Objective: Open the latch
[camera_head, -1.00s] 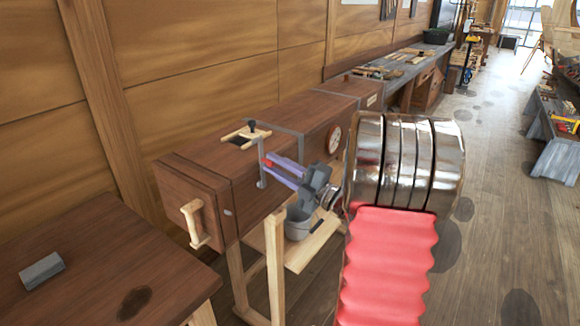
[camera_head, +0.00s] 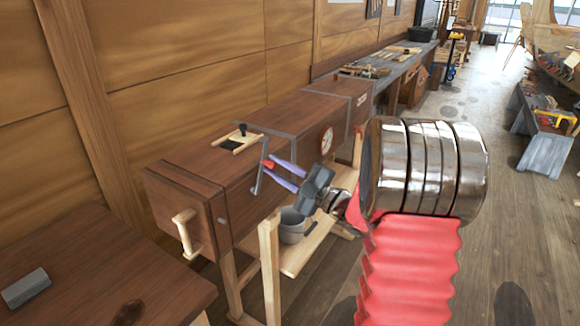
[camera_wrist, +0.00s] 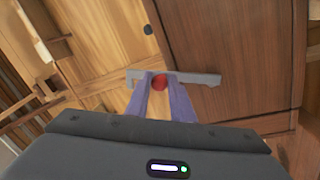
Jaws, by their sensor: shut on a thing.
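The latch (camera_head: 258,182) is a thin grey metal bar with a red knob (camera_head: 268,164), on the front side of a long brown wooden box (camera_head: 300,115). In the head view the bar leans, its lower end to the left. My gripper (camera_head: 273,166) reaches in from the right, its two purple fingers shut on the red knob. In the wrist view the grey latch bar (camera_wrist: 205,78) runs across the picture, and the red knob (camera_wrist: 160,82) sits between the tips of my gripper (camera_wrist: 163,84). The fingers hide part of the bar.
A pale wooden handle (camera_head: 184,232) sticks out of the box's near end. A grey bucket (camera_head: 292,226) stands on the wooden stand below the box. A brown table (camera_head: 90,262) with a grey block (camera_head: 26,287) is at the lower left. Open floor lies to the right.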

